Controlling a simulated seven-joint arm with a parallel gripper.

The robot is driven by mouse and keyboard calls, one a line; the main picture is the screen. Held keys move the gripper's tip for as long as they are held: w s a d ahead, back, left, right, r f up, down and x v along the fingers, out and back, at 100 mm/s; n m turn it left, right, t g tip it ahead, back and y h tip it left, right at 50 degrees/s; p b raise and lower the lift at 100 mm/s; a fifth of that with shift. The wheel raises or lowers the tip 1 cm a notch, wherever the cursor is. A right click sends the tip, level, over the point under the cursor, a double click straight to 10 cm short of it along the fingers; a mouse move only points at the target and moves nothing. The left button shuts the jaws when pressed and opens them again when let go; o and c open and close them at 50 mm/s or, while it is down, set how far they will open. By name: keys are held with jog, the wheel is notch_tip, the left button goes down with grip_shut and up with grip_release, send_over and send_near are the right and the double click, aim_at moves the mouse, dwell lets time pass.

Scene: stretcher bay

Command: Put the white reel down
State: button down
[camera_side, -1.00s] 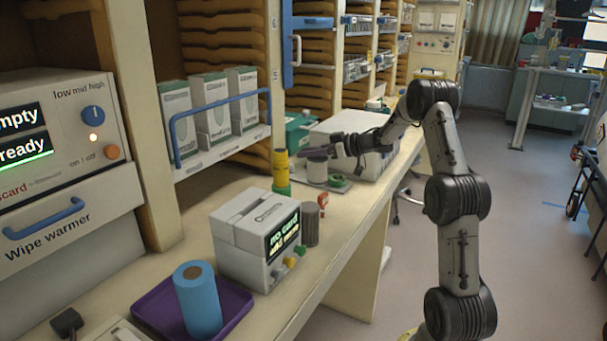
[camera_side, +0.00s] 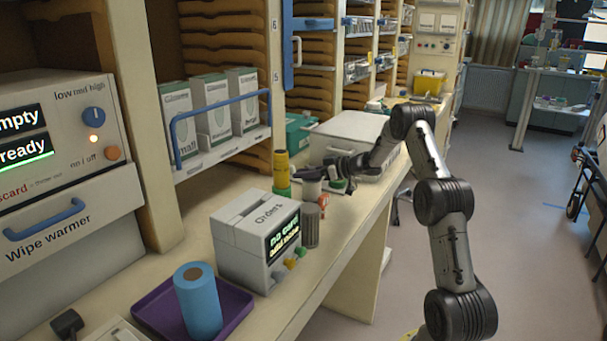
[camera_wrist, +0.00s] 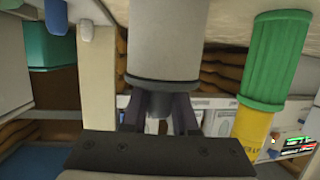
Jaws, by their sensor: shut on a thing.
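The white reel (camera_side: 311,189) is a pale upright cylinder at the middle of the bench in the side view. It fills the upper middle of the wrist view (camera_wrist: 167,40), where its far end is cut off. My gripper (camera_side: 316,174) is shut on the reel near its top, with dark fingers on either side of it. The reel shows just behind the top of a grey ribbed cylinder (camera_side: 310,230). I cannot tell whether its lower end touches the bench.
A yellow and green cylinder (camera_side: 281,170) stands close left of the reel, also in the wrist view (camera_wrist: 272,65). A red item (camera_side: 323,201) is close by. A white box (camera_side: 240,240) is in front, and a larger pale case (camera_side: 350,130) behind. Bare bench (camera_side: 220,195) lies to the left.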

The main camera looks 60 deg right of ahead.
jog(key=shift+f, duration=0.1)
jog(key=c, duration=0.7)
grip_release()
